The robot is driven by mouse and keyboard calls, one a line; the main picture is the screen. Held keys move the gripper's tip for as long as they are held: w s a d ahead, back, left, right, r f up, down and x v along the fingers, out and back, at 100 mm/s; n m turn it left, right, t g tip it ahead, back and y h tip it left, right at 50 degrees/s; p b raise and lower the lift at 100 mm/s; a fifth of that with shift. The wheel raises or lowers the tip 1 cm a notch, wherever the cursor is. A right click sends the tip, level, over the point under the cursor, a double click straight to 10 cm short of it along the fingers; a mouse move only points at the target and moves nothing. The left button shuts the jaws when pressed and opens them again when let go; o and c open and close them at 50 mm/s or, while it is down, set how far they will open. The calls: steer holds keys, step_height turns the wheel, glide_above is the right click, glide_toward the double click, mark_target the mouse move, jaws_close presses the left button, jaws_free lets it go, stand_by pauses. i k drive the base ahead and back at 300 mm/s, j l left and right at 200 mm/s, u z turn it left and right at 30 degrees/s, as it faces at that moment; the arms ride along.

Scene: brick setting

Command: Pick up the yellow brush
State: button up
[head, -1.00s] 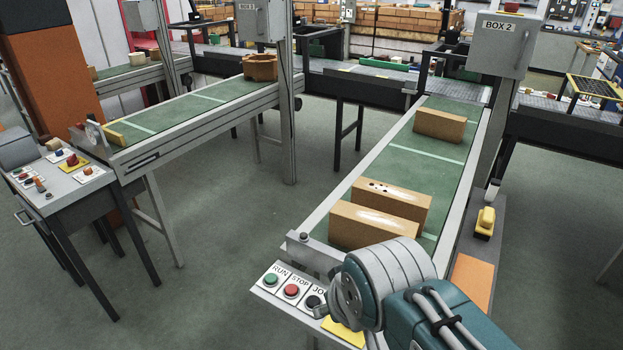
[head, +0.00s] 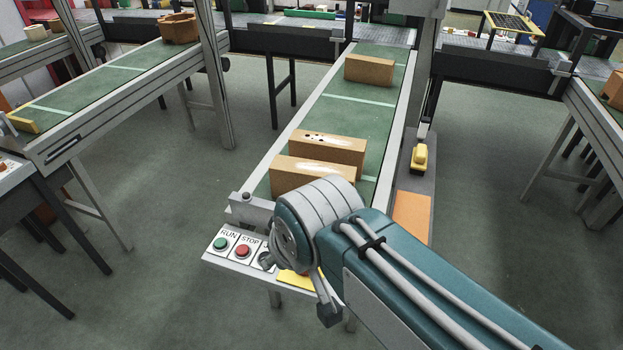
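A small yellow object with a dark underside, which looks like the yellow brush (head: 419,157), lies on a narrow grey side shelf (head: 418,180) along the right side of the near conveyor. A pale grey and dark piece stands just behind it; I cannot tell whether that is its handle. My arm reaches in from the lower right, and its rounded joint is in front of the conveyor's near end, left of and nearer than the yellow brush. My gripper's fingers do not show.
The green conveyor (head: 345,112) carries three tan bricks, two close together (head: 330,147) and one farther back (head: 370,70). A button panel (head: 240,247) juts out at its near end. An orange block (head: 411,215) lies nearer on the shelf. Open floor (head: 490,230) lies right of it.

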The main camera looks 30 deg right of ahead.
mark_target(419, 162)
steer(key=z, duration=0.45)
steer(key=l+z, duration=0.1)
steer(key=z, duration=0.75)
steer(key=i+z, duration=0.1)
steer(key=z, duration=0.3)
